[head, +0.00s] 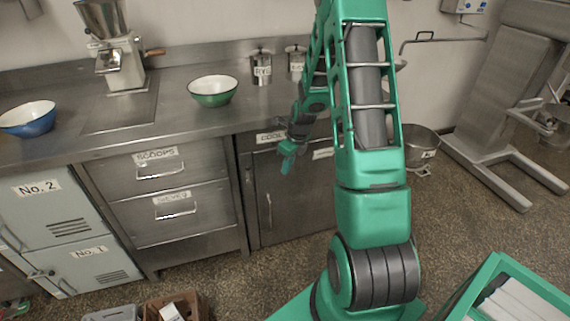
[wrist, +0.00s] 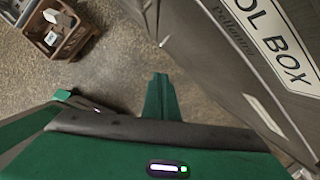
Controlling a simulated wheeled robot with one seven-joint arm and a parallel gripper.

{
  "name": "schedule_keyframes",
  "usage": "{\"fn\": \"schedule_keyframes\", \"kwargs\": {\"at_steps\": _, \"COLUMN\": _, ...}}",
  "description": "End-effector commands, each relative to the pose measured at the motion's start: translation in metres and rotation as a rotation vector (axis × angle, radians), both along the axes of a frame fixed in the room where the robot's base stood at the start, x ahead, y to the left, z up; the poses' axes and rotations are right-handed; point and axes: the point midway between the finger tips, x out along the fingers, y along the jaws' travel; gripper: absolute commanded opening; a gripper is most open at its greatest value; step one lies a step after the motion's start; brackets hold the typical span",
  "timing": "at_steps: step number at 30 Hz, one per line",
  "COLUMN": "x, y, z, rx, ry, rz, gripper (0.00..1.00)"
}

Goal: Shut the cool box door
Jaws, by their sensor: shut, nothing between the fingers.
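The cool box door (head: 272,200) is a grey metal panel with a vertical handle, low in the counter front in the head view. A "COOL BOX" label is above it, partly hidden by my arm. In the wrist view the label (wrist: 270,45) is large at the upper right, on a dark slanting panel. I cannot tell for certain how far the door stands open. My gripper (head: 286,165) is shut and empty, in front of the upper part of the cool box. Its green fingers show in the wrist view (wrist: 160,95), left of the panel; contact is not visible.
Drawers labelled "SCOOPS" (head: 160,168) and "SIEVES" are left of the cool box. A green bowl (head: 213,98) and a blue bowl (head: 28,121) stand on the counter. A brown crate (wrist: 62,28) is on the floor. Speckled floor before the cool box is clear.

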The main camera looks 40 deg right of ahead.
Motion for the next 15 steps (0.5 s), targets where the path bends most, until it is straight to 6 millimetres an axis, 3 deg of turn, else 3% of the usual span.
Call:
{"fn": "schedule_keyframes", "kwargs": {"at_steps": 9, "x": -0.015, "y": 0.002, "z": 0.058, "rx": -0.001, "ry": -0.004, "rz": -0.003, "gripper": 0.00}}
{"fn": "schedule_keyframes", "kwargs": {"at_steps": 15, "x": -0.022, "y": 0.004, "z": 0.084, "rx": -0.002, "ry": -0.002, "rz": -0.004, "gripper": 0.00}}
